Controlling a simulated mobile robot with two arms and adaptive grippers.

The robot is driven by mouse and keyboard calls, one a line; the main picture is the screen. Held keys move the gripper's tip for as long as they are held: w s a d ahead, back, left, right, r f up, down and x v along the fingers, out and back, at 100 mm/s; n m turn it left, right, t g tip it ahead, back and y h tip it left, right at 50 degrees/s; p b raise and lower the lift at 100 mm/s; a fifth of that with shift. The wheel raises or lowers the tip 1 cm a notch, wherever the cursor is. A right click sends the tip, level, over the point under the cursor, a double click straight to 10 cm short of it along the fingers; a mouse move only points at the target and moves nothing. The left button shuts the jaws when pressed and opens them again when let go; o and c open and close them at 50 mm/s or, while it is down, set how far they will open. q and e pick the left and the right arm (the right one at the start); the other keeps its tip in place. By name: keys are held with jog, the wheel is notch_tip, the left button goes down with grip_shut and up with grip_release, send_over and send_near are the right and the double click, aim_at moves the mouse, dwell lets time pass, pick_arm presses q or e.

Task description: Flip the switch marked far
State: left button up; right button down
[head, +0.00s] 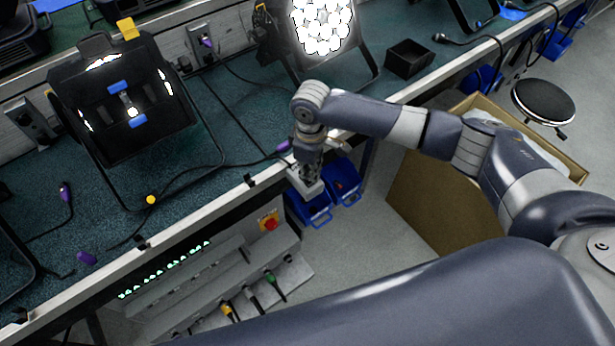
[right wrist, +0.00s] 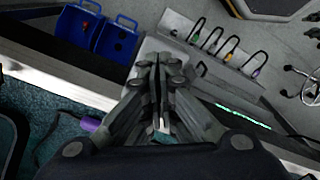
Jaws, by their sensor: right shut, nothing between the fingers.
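My right gripper (head: 310,178) is shut and empty, pointing down at the front edge of the bench. In the right wrist view its closed fingers (right wrist: 160,75) are over a pale grey box-like piece (right wrist: 150,52) at the bench edge. That pale piece (head: 303,187) shows partly beside the fingertips in the head view; the gripper hides much of it, and I cannot tell whether they touch. No switch with a readable "far" mark shows. My left gripper is not in view.
Blue bins (head: 346,181) hang beside the gripper. A sloped grey panel (head: 190,290) with a red button (head: 269,224), green lights and cables lies below the bench edge. A cardboard box (head: 440,195) stands right.

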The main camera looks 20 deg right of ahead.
jog(key=shift+f+b, duration=0.3)
jog(key=shift+f, duration=0.55)
dwell(0.3)
jog(key=shift+s, duration=0.1)
notch_tip(320, 180, up, 7)
jog(key=p, duration=0.8)
dwell(0.4)
